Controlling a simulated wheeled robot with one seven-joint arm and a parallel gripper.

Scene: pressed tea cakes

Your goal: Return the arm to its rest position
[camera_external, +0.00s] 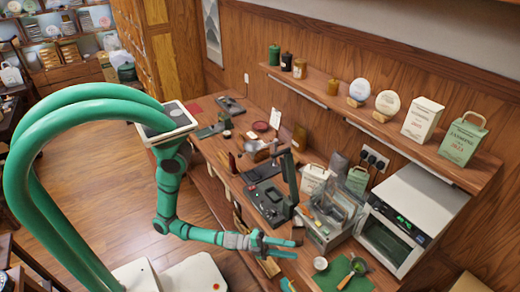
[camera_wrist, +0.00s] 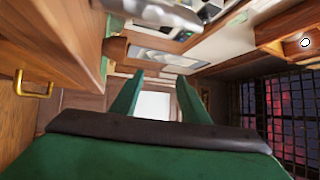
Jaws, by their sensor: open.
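My green arm reaches to the right from my base, and my gripper (camera_external: 296,248) hangs in front of the wooden counter (camera_external: 205,140) near its front edge. Its two green fingers are spread apart with nothing between them. In the wrist view the open fingers also show (camera_wrist: 158,95), with a pale white patch beyond the gap. How far the gripper is from the counter edge is hard to tell.
On the counter are a dark press-like device (camera_external: 268,198), a clear-walled box (camera_external: 328,215), a white oven (camera_external: 405,225) and a green mat (camera_external: 325,278). A wall shelf (camera_external: 400,130) holds tins and bags. The wooden floor (camera_external: 85,175) at left is open. The wrist view shows a drawer handle (camera_wrist: 35,94).

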